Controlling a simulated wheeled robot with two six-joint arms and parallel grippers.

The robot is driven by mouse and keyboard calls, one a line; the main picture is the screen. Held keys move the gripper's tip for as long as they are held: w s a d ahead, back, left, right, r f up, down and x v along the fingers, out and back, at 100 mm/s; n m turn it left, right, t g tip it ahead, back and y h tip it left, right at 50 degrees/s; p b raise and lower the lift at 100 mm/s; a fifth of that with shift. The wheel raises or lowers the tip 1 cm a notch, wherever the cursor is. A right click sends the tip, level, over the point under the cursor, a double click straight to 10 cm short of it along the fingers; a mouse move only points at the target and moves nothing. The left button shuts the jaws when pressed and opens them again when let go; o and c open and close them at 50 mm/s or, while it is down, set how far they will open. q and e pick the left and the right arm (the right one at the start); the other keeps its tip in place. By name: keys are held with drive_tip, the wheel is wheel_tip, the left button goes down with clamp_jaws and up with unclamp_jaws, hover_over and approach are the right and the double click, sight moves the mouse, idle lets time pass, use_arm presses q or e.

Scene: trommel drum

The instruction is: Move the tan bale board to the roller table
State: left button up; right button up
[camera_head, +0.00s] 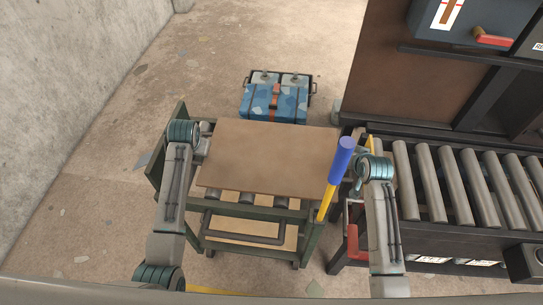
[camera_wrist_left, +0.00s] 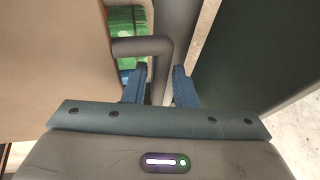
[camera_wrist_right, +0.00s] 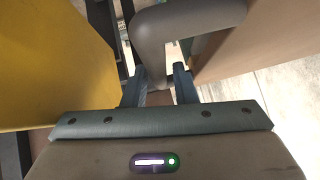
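The tan bale board (camera_head: 268,155) lies flat on top of a green cart (camera_head: 308,236) in the head view. Grey tube handles stick out from its sides. My left gripper (camera_wrist_left: 159,72) is at the board's left edge, with its fingers apart on either side of a grey handle (camera_wrist_left: 142,47). My right gripper (camera_wrist_right: 160,72) is at the right edge, with its fingers apart near another grey handle (camera_wrist_right: 185,20). Small gaps show between fingers and tubes, and firm contact cannot be seen. The roller table (camera_head: 433,180) stands to the right, its visible rollers bare.
A blue-handled yellow pole (camera_head: 337,170) stands upright at the cart's right corner, close to my right gripper. A blue patterned case (camera_head: 273,103) sits behind the cart. A dark brown machine (camera_head: 420,82) rises behind the roller table. A concrete wall (camera_head: 60,90) is at left.

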use_arm(q)
drive_tip(key=shift+w+a+f, duration=0.1)
drive_tip(key=shift+w+f, duration=0.15)
drive_tip(key=shift+f, duration=0.3)
use_arm(e)
drive_tip(key=shift+w+f, duration=0.45)
drive_tip(key=shift+f, duration=0.05)
use_arm(q)
clamp_jaws()
use_arm(e)
clamp_jaws()
idle(0.3)
drive_tip(key=shift+r, duration=0.1)
